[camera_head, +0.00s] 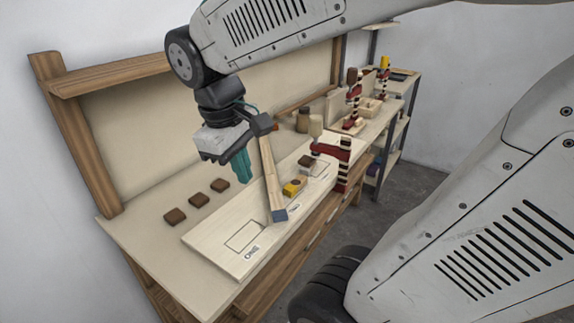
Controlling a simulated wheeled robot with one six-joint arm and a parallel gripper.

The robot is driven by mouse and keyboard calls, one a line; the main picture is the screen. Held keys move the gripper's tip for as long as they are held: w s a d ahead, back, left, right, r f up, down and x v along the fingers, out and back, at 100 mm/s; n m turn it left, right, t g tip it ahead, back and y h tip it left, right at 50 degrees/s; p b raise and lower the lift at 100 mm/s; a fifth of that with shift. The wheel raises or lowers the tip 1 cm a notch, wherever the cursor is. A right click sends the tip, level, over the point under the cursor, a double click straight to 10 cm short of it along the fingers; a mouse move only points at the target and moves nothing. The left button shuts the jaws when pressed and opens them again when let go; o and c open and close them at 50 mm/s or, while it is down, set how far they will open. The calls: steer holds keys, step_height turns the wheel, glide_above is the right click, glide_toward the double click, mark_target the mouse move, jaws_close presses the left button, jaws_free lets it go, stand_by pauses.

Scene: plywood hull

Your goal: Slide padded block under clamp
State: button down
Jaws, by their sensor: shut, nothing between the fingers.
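My gripper (243,167), with teal fingers, is shut and empty above the left part of the bench. A red and dark striped clamp (331,148) stands at the right end of the pale board. A small yellow and wood-coloured block (294,187) with a dark spot lies on the board left of the clamp. A dark brown block (306,162) is beside the clamp's arm; I cannot tell what it rests on. Three more brown blocks (197,199) lie in a row behind the board. I cannot tell which block is the padded one.
A long wooden bar (271,178) with a blue-grey end slants down beside my gripper; contact is unclear. The pale board (217,246) carries an outlined rectangle and the word ONE. More striped clamps (354,95) stand farther along the bench (155,236). A wooden frame is behind.

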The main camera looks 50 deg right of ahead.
steer(key=w+d+f+n+g+h, duration=0.2)
steer(key=w+d+f+n+g, duration=0.3)
steer(key=w+d, duration=0.55)
steer(key=w+d+f+n+h, duration=0.3)
steer(key=w+d+f, duration=0.55)
steer(key=d, duration=0.25)
steer(key=shift+g, duration=0.3)
steer(key=x, duration=0.8)
steer(key=shift+s+f, duration=0.15)
steer(key=shift+s+d+f, duration=0.1)
steer(key=shift+s+d, duration=0.7)
steer(key=shift+d, duration=0.2)
steer(key=shift+s+d, duration=0.5)
steer(key=shift+d, duration=0.15)
